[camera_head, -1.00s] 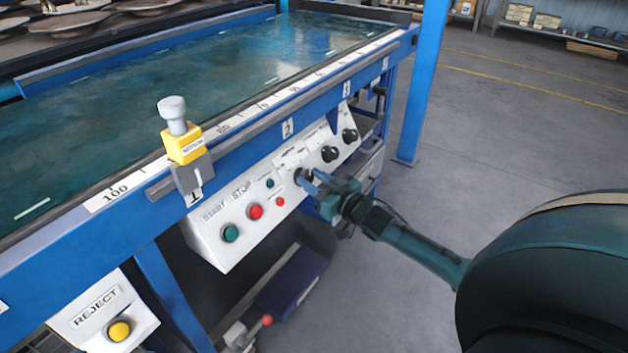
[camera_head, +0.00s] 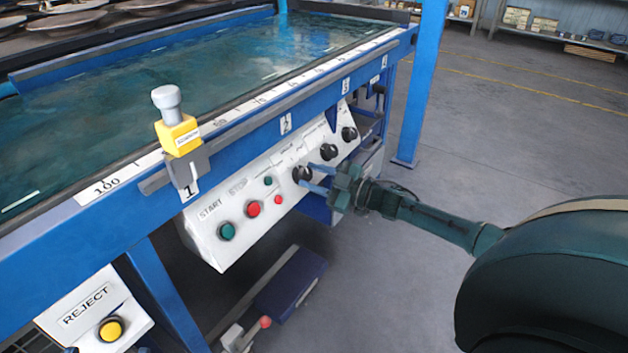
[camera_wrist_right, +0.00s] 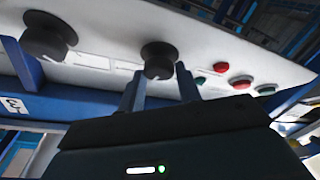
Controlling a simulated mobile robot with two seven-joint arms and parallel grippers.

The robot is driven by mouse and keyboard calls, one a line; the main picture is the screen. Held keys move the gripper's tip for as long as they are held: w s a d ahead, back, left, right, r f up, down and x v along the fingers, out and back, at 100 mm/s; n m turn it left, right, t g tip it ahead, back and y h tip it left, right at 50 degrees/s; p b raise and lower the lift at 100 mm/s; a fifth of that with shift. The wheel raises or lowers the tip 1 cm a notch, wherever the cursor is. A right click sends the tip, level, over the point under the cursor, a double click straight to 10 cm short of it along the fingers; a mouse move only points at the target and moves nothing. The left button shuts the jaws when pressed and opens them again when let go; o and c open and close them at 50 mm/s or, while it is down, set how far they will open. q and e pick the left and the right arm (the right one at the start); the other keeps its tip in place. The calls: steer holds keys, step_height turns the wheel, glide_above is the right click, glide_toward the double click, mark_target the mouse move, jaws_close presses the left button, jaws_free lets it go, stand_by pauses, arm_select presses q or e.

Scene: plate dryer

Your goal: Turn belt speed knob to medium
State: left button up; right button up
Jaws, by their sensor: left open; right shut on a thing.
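Three black knobs sit in a row on the white sloped control panel (camera_head: 222,250). The near knob (camera_head: 302,174) is held by my right gripper (camera_head: 312,178), whose two blue fingers reach in from the right. In the right wrist view the fingers (camera_wrist_right: 158,84) lie on either side of this knob (camera_wrist_right: 158,60). The middle knob (camera_head: 329,152) and far knob (camera_head: 349,133) are free. The labels above the knobs are too small to read, so I cannot tell which is belt speed. The held knob's setting is not readable. My left gripper is not in view.
Green start button (camera_head: 227,231), red stop button (camera_head: 253,208) and smaller buttons sit left of the held knob. A blue post (camera_head: 425,80) stands behind. The floor at right is clear.

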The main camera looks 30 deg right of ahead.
arm_select(q)
steer(key=shift+d+r, duration=0.15)
arm_select(e)
steer(key=shift+d+n+g+y, duration=0.1)
steer(key=shift+n+g+y, duration=0.35)
steer(key=shift+n, duration=0.65)
steer(key=shift+y, duration=0.25)
steer(key=o, duration=1)
steer(key=shift+c, duration=0.2)
arm_select(q)
steer(key=shift+a+f+g+y+p, duration=0.25)
steer(key=shift+a+y+p, duration=0.25)
steer(key=shift+p, duration=1.1)
arm_select(e)
steer(key=v, duration=1.3)
arm_select(q)
steer(key=shift+r, duration=0.1)
arm_select(e)
steer(key=shift+r, duration=0.15)
